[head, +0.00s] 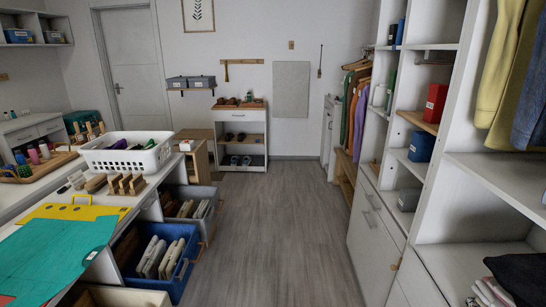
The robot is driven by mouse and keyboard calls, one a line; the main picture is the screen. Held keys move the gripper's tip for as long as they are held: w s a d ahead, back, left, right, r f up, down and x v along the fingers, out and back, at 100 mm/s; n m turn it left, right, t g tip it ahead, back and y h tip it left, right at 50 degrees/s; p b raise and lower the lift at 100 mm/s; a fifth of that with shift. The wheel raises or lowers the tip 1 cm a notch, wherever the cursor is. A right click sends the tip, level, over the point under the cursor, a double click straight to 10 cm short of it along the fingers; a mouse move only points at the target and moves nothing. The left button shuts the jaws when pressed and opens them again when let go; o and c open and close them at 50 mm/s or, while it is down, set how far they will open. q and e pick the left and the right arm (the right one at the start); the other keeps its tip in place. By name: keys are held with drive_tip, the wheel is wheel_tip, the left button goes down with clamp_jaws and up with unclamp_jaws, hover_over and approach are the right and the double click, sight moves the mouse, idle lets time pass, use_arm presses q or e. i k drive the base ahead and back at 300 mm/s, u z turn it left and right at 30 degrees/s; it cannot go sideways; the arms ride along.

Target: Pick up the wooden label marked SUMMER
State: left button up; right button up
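I cannot make out any lettering that reads SUMMER in the head view. A small tan piece (396,264) sits on the front of the white drawers at the right; it is too small to tell what it is. Several small wooden pieces (126,184) stand on the left counter, in front of the white basket, and no writing shows on them. Neither of my grippers is in view.
The left counter holds a white basket (125,158), a teal mat (55,258) and a yellow board (78,211). A blue bin (185,290) with light folded items stands below. White cubby shelving (500,180) lines the right. The grey floor (270,225) between is clear.

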sight(124, 182)
drive_tip(key=i, duration=1.6)
drive_tip(key=u, duration=1.15)
